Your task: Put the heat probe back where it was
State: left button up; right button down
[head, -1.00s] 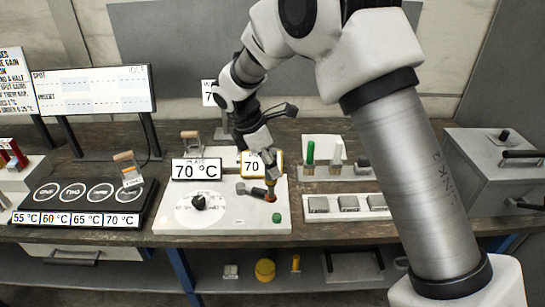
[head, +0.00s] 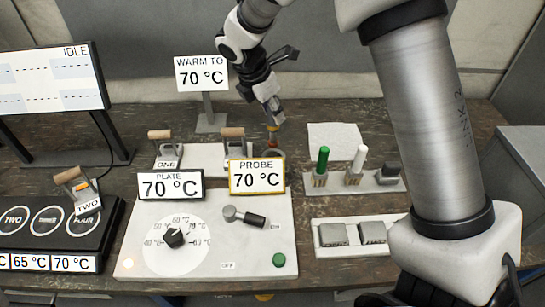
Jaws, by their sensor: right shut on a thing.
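My right gripper (head: 271,108) is shut on the heat probe (head: 272,129), which shows as a small yellow-brown piece under the fingers. It hangs just behind and above the sign reading PROBE 70 °C (head: 257,176). Below it is a dark round piece (head: 272,154), partly hidden by that sign; I cannot tell whether the probe touches it. The white hot plate unit (head: 135,245) stands in front, with a dial (head: 174,238), a grey-black lever (head: 245,216) and a green button (head: 279,260). My left gripper is not in view.
Wooden-handled blocks (head: 165,148) stand behind the PLATE sign (head: 171,185). A rack with green and white sticks (head: 380,185) and a tray of grey blocks (head: 320,246) are on the right. A black numbered station (head: 100,235) is at left. The WARM TO sign (head: 202,73) stands behind.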

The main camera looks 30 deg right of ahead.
aim_at(273, 141)
jog(key=f, duration=0.3)
jog(key=s+f+p, duration=0.1)
jog(key=shift+s+a+f, duration=0.1)
jog(key=shift+a+f, duration=0.05)
jog(key=shift+a, duration=0.2)
jog(key=f, duration=0.4)
jog(key=shift+w+d+f, duration=0.15)
jog(key=shift+w+f, duration=0.15)
jog(key=shift+f, duration=0.1)
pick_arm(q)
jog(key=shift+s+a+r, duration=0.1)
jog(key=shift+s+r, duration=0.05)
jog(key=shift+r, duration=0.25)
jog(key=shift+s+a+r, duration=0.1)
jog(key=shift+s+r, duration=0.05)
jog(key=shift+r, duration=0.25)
pick_arm(e)
jog(key=shift+s+r, duration=0.15)
jog(key=c, duration=0.9)
grip_release()
jog(key=shift+f, duration=0.25)
jog(key=shift+o, duration=0.2)
